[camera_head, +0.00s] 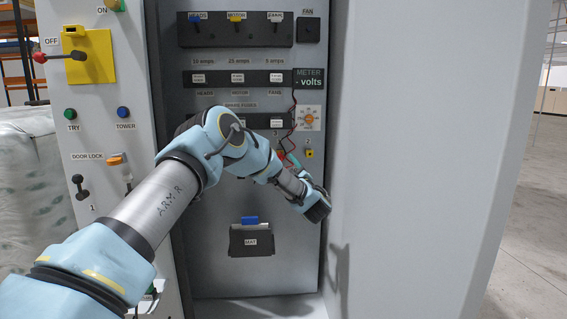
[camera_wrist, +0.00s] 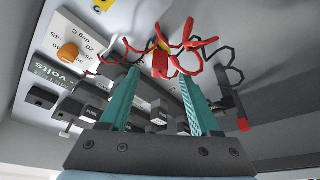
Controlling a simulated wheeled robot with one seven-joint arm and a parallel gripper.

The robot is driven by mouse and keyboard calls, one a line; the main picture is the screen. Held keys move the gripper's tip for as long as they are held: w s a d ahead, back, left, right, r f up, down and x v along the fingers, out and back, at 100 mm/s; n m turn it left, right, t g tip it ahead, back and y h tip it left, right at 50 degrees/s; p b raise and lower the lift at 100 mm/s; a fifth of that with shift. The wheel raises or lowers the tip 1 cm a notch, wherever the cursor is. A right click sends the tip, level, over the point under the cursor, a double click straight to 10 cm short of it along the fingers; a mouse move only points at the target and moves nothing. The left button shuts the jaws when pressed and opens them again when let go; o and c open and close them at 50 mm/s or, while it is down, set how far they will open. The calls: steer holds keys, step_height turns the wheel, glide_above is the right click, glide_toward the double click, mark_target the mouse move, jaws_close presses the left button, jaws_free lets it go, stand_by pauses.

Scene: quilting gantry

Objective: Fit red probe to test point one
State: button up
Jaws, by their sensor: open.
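A red block (camera_wrist: 160,64), which looks like the red probe, sits near the panel between my fingertips, with red leads looping around it. A small red patch beside my fingers (camera_head: 281,155) shows in the head view. My gripper (camera_wrist: 160,77) is open, its two teal fingers on either side of the red block with gaps; whether either touches it I cannot tell. In the head view, my gripper (camera_head: 291,160) is at the panel's right side below the dial. A yellow fitting (camera_head: 309,153) is just right of it, under a "2" label. Test point one is not clearly identifiable.
The meter display (camera_head: 309,78) reads "- volts", above a dial with an orange knob (camera_head: 309,118). A black piece with a red end (camera_wrist: 240,118) is close to the right finger. Fuse rows (camera_head: 237,78) lie left. The open grey door (camera_head: 410,150) bounds the right side.

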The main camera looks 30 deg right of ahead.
steer(key=v, duration=0.6)
steer(key=shift+s, duration=0.25)
steer(key=shift+w+a, duration=0.1)
stand_by(0.3)
steer(key=w+a+r+m+g+h, duration=0.1)
steer(key=w+a+m+g+h, duration=0.3)
steer(key=w+a+m+g, duration=0.35)
steer(key=s+a+f+m+g+y, duration=0.1)
steer(key=s+a+f+g, duration=0.1)
steer(key=a, duration=0.7)
steer(key=s+a+f+m+g+y, duration=0.1)
steer(key=s+a+f, duration=0.15)
steer(key=a, duration=0.65)
steer(key=s+a+f+g+y, duration=0.2)
steer(key=s+a+g+y, duration=0.15)
steer(key=s+a, duration=0.85)
steer(key=s+a+f+g+y, duration=0.15)
steer(key=s+a+g, duration=0.25)
steer(key=s+a, duration=0.8)
steer(key=w+a+p+v, duration=0.1)
steer(key=w+p+v, duration=0.1)
steer(key=p+v, duration=0.7)
steer(key=w+a+p+v, duration=0.1)
steer(key=w+p+v, duration=0.1)
steer(key=p+v, duration=0.8)
steer(key=shift+w+r+n+g, duration=0.35)
steer(key=shift+w+n+g, duration=0.05)
steer(key=shift+n, duration=0.05)
